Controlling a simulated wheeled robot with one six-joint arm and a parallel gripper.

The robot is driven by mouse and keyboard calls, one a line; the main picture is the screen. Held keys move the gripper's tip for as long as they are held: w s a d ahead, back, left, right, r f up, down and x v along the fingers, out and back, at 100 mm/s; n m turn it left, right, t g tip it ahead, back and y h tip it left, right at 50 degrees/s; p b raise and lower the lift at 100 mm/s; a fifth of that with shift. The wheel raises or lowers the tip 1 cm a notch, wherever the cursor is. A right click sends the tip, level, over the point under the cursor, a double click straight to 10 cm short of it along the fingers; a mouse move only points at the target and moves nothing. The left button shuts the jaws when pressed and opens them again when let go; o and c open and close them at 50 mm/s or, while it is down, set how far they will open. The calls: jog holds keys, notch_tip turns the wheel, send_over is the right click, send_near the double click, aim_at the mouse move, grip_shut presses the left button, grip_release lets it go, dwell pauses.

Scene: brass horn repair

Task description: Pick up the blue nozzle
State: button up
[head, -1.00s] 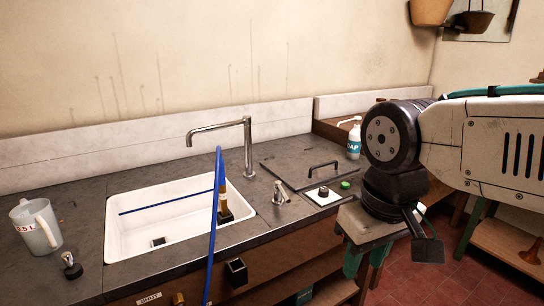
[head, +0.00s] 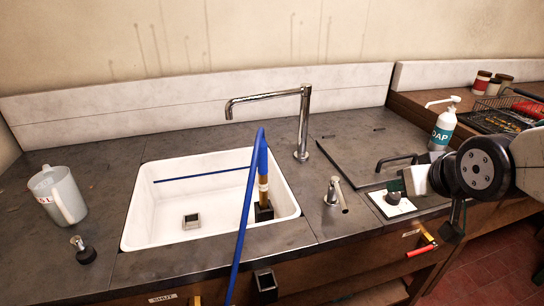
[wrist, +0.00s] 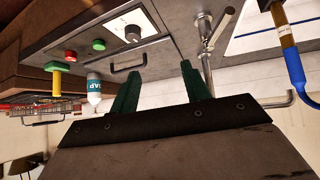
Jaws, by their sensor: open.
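A blue hose (head: 246,205) rises from the counter front, bends over and comes down to a brass-coloured end (head: 263,188) in a black holder (head: 264,212) at the sink's right side. This is the only blue nozzle-like thing I make out. In the wrist view the blue hose (wrist: 294,68) and its brown-brass end (wrist: 288,35) show at the right edge. My gripper (head: 455,222) is at the right in the head view, well right of the hose. In the wrist view my gripper's two green fingers (wrist: 162,60) are apart with nothing between them.
The white sink (head: 140,225) has a chrome tap (head: 303,125) behind it. A measuring jug (head: 62,197) is at the left.

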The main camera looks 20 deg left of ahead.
jog(key=w+a+f+n+t+y, duration=0.1)
jog(key=w+a+y, duration=0.15)
jog(key=a, duration=0.35)
jog(key=n+t+y, duration=0.2)
jog(key=n+y, duration=0.3)
jog(key=y, duration=0.4)
send_near(265, 156)
jog(key=x, duration=1.1)
jog(key=shift+w+a, duration=0.1)
jog(key=shift+w, duration=0.05)
grip_shut()
